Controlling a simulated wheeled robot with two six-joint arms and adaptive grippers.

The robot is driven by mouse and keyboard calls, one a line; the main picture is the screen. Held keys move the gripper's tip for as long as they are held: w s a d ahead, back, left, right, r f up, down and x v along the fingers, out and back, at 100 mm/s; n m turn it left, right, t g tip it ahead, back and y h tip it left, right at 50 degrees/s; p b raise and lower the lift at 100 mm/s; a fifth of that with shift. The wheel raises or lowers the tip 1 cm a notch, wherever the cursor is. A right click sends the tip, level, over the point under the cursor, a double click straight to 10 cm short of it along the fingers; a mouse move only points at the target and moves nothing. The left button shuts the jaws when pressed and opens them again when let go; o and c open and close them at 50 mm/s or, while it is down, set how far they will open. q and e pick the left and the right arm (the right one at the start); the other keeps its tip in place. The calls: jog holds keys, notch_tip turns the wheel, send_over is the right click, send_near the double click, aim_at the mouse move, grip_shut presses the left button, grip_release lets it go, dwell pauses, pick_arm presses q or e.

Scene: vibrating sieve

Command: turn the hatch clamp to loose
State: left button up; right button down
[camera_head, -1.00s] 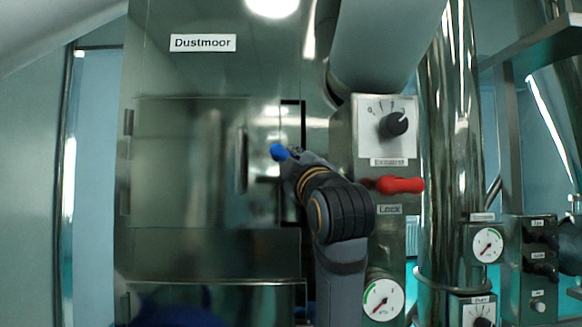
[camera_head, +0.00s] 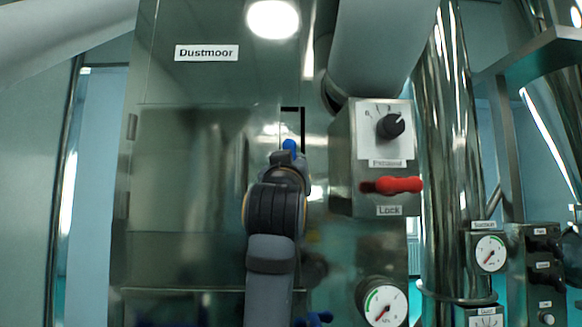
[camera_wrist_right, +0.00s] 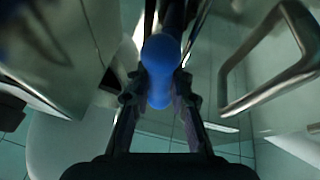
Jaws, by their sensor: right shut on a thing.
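The hatch clamp's blue handle (camera_head: 289,146) shows just above my right gripper (camera_head: 287,160), in front of a dark slot beside the hatch's right edge. In the right wrist view the blue handle end (camera_wrist_right: 161,62) is between both fingers of my right gripper (camera_wrist_right: 160,92), which is shut on it. The rest of the clamp is mostly hidden by my gripper and wrist. The hatch (camera_head: 185,175) is a flat metal door at the left of the clamp, and it looks closed. My left gripper is not in view.
A control box with a black rotary knob (camera_head: 390,125) and a red lock handle (camera_head: 398,185) stands close to the right of my wrist. A pressure gauge (camera_head: 382,302) is below it. A metal bar handle (camera_wrist_right: 280,50) is at the right in the wrist view.

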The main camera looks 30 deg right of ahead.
jog(key=shift+w+f+m+g, duration=0.15)
jog(key=shift+m+g, duration=0.25)
jog(key=shift+m, duration=0.6)
jog(key=shift+m+h, duration=0.3)
jog(key=c, duration=1.2)
grip_release()
notch_tip(320, 180, up, 10)
jog(key=shift+r, duration=0.1)
jog(key=shift+d, duration=0.1)
